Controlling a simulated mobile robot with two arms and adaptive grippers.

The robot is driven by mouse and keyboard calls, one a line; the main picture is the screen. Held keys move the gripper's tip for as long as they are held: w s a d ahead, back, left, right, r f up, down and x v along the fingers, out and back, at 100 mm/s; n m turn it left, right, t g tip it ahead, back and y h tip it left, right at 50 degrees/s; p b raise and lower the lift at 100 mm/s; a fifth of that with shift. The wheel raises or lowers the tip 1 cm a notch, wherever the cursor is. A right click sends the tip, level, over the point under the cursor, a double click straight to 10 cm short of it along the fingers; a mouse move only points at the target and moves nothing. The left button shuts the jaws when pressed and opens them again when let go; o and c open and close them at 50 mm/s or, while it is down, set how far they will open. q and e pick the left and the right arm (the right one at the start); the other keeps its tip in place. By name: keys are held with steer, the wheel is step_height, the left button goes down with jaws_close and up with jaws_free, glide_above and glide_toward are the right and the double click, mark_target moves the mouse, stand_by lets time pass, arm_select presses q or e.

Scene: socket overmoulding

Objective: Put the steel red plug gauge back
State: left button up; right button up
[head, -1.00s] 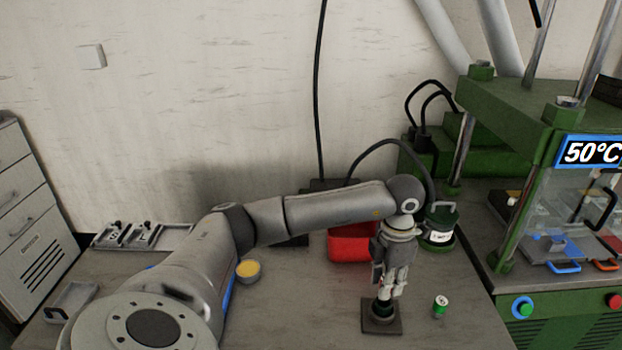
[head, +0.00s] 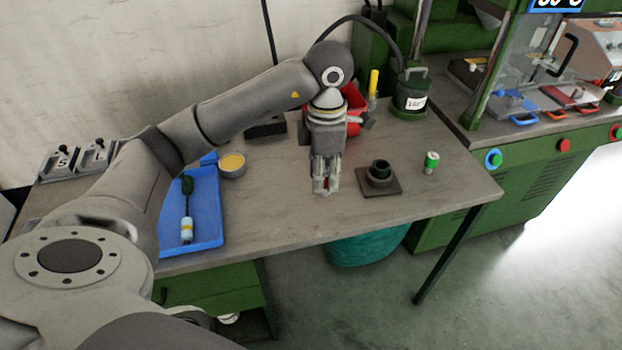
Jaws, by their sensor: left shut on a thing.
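My left gripper (head: 325,184) hangs pointing down over the middle of the table, left of a dark square stand. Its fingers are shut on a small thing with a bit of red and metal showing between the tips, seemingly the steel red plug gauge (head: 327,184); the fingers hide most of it. The square stand (head: 392,190) carries a dark green ring-like part (head: 380,168). Grey holders marked S (head: 62,162) and L (head: 97,154) sit at the table's far left. My right gripper is not in view.
A blue tray (head: 208,238) holding a dark-handled tool (head: 187,208) lies at left, by a yellow-filled cup (head: 232,166). The table front middle is clear.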

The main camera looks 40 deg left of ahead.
arm_select(q)
steer(key=w+a+f, duration=0.1)
steer(key=a+f, duration=0.1)
steer(key=w+a+f, duration=0.2)
steer(key=w+a+f+p, duration=0.1)
steer(key=w+a+f, duration=0.1)
steer(key=f, duration=0.1)
steer(key=shift+w, duration=0.15)
step_height(320, 180, down, 3)
steer(key=shift+a+f+p, duration=0.1)
steer(key=shift+a+p, duration=0.05)
steer(key=shift+p, duration=0.55)
steer(key=shift+f, duration=0.1)
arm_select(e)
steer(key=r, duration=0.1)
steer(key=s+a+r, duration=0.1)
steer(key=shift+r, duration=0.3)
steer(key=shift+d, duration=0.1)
arm_select(q)
steer(key=shift+f, duration=0.15)
steer(key=o, duration=1.1)
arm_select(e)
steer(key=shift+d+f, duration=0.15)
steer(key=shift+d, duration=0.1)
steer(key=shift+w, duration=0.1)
